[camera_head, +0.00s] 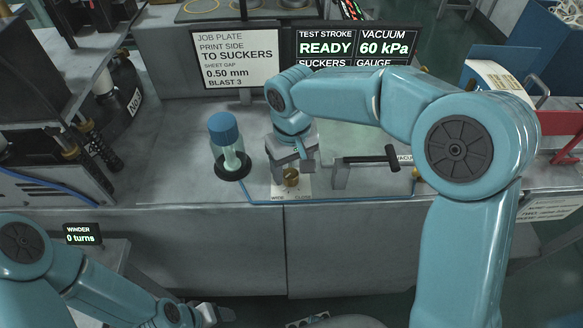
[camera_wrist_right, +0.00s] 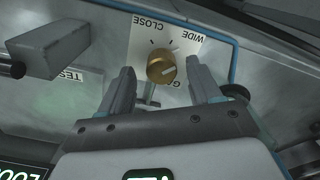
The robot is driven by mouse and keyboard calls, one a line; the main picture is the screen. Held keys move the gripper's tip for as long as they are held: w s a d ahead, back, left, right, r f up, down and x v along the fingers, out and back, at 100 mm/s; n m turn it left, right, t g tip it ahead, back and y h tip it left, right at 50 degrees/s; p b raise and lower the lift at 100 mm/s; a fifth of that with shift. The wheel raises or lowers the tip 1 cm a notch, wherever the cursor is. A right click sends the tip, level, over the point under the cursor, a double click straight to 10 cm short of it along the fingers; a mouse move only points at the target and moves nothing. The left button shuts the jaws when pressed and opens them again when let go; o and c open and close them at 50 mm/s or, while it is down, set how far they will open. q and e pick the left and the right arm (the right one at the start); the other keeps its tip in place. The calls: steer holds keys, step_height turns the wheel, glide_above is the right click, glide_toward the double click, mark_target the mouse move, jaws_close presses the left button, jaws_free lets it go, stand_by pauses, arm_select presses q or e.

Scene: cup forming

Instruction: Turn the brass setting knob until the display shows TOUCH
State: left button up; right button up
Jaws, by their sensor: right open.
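The brass setting knob (camera_head: 291,177) stands on a white plate on the grey bench; in the right wrist view the knob (camera_wrist_right: 161,67) shows with CLOSE and WIDE upside down on its plate (camera_wrist_right: 190,42). In the right wrist view, part of a display (camera_wrist_right: 25,171) reads "LOO". My left gripper (camera_head: 215,314) is low at the bottom edge.
A blue-capped jar (camera_head: 224,135) stands left of the knob. A dark T-shaped handle (camera_head: 372,159) is to its right. A job plate sign (camera_head: 235,60) stands behind. A winder display (camera_head: 82,235) shows 0 turns. The bench left of the jar is clear.

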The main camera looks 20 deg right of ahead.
steer(key=shift+w+a+f, duration=0.1)
steer(key=shift+a+f, duration=0.1)
steer(key=shift+f, duration=0.35)
steer(key=shift+d, duration=0.1)
steer(key=shift+c, duration=0.3)
steer(key=c, duration=1)
steer(key=m+b, duration=0.1)
steer(key=m, duration=0.2)
steer(key=shift+m, duration=0.4)
steer(key=shift+r+m+b, duration=0.1)
steer(key=shift+m+b, duration=0.65)
steer(key=shift+m, duration=1.15)
